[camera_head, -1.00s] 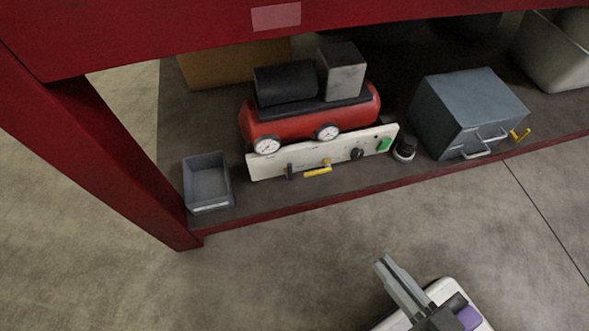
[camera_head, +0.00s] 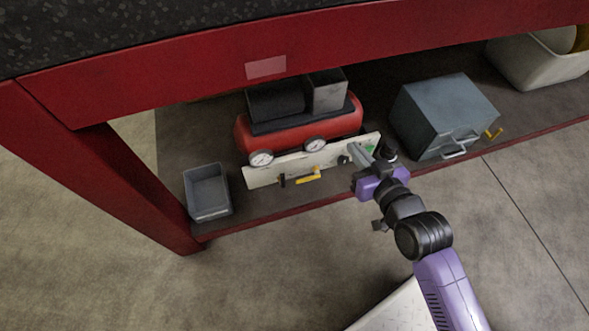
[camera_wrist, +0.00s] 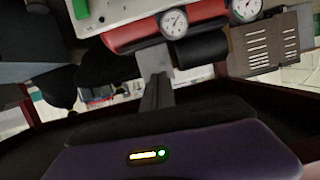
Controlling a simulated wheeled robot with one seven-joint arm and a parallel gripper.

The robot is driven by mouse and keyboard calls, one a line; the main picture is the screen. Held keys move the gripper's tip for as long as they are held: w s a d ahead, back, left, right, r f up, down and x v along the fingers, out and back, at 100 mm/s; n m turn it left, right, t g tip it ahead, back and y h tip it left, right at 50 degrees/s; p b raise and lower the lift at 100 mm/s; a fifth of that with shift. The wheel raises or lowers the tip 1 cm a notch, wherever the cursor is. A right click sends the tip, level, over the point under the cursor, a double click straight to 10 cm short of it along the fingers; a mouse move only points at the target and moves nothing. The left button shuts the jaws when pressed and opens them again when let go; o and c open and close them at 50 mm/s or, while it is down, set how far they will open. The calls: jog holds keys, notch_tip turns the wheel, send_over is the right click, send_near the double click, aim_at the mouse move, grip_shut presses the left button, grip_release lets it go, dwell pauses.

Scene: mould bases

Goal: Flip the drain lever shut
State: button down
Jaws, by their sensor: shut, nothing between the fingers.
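The red compressor (camera_head: 290,137) stands on the low shelf behind a pale panel (camera_head: 262,174). A lever with a yellow handle (camera_head: 308,176) sits low on the panel's front, its handle lying roughly level along the panel. I take it for the drain lever. My gripper (camera_head: 359,152) is shut and empty, at the panel's right end near the green switch (camera_head: 371,149), to the right of the lever. Contact with the panel cannot be told. The wrist view shows the closed fingers (camera_wrist: 155,75) below the panel (camera_wrist: 115,12) and gauges; the yellow handle is not visible there.
A black knob (camera_head: 343,160) is on the panel between lever and gripper. A grey bin (camera_head: 207,192) stands left. The red bench beam (camera_head: 400,50) hangs above; the shelf front is open.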

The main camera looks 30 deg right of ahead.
aim_at(282, 179)
jog(key=w+d+f+g+y+p, duration=0.3)
jog(key=w+g+y, duration=0.1)
jog(key=w, duration=0.5)
jog(key=s+a+f+n+g+y, duration=0.1)
jog(key=s+a+f+g+y, duration=0.2)
jog(key=s+a+f+g, duration=0.1)
jog(key=s+a, duration=0.1)
jog(key=a, duration=0.1)
jog(key=shift+s+a+f+y, duration=0.2)
jog(key=shift+a+f+y, duration=0.05)
jog(key=shift+a+y, duration=0.05)
jog(key=w+a+f+b, duration=0.6)
jog(key=a+f, duration=0.1)
jog(key=f, duration=0.1)
jog(key=shift+a+b, duration=0.2)
jog(key=shift+b, duration=0.1)
jog(key=shift+r+n+p, duration=0.15)
jog(key=shift+n+p, duration=0.15)
